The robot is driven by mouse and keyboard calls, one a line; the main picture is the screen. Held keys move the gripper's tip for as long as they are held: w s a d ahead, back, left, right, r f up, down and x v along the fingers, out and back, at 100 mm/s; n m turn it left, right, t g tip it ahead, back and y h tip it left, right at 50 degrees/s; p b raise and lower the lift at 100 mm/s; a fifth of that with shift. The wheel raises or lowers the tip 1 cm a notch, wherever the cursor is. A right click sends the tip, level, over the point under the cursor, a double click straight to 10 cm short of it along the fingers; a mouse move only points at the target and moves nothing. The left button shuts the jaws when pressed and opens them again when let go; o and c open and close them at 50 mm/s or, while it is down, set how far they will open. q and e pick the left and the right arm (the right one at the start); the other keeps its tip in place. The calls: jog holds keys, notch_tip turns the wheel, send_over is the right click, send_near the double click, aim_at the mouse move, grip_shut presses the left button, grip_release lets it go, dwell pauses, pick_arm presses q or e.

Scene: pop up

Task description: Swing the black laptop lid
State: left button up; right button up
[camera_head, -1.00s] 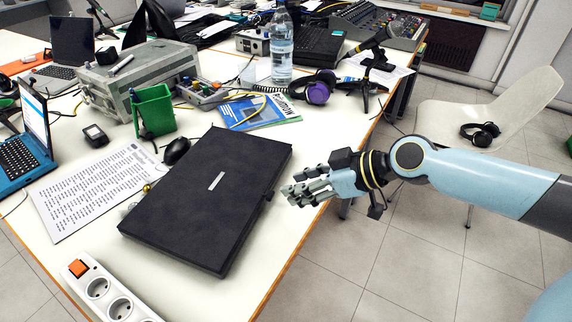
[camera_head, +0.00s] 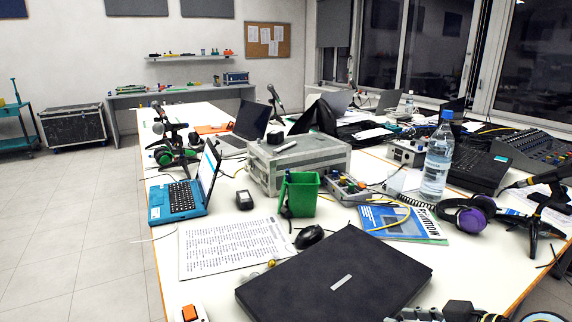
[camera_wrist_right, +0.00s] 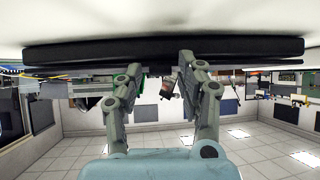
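The black laptop (camera_head: 335,283) lies shut and flat on the white table, a small pale label on its lid. Its near part is cut off by the bottom of the head view. In the right wrist view its dark edge (camera_wrist_right: 160,48) runs across the top, just beyond the fingers. My right gripper (camera_wrist_right: 160,72) is open, its two fingers spread apart with nothing clearly between them. In the head view, part of the right gripper (camera_head: 418,314) shows at the bottom edge, beside the laptop's right side. Whether it touches the laptop I cannot tell. My left gripper is not in view.
A black mouse (camera_head: 309,237), a printed sheet (camera_head: 232,245) and a green pen cup (camera_head: 300,194) stand behind the laptop. A blue magazine (camera_head: 402,222), purple headphones (camera_head: 470,217) and a water bottle (camera_head: 437,162) are behind right. A power strip (camera_head: 190,312) is at lower left.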

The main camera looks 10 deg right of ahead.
jog(key=shift+w+a+f, duration=0.2)
jog(key=shift+w+f, duration=0.15)
jog(key=shift+f, duration=0.05)
jog(key=shift+c, duration=0.3)
jog(key=shift+r, duration=0.15)
jog(key=c, duration=0.7)
jog(key=r+p, duration=0.2)
jog(key=w+r+p, duration=0.1)
jog(key=r+p, duration=0.1)
jog(key=r, duration=0.1)
jog(key=r+p, duration=0.2)
jog(key=shift+w+a+r, duration=0.2)
jog(key=shift+a+r, duration=0.15)
jog(key=shift+r, duration=0.15)
notch_tip(320, 180, up, 6)
jog(key=w+a+p, duration=0.1)
jog(key=w+p, duration=0.2)
jog(key=p, duration=0.1)
jog(key=shift+a, duration=0.3)
jog(key=shift+w+a+r+p, duration=0.15)
jog(key=shift+w+r+p, duration=0.1)
jog(key=shift+r+p, duration=0.2)
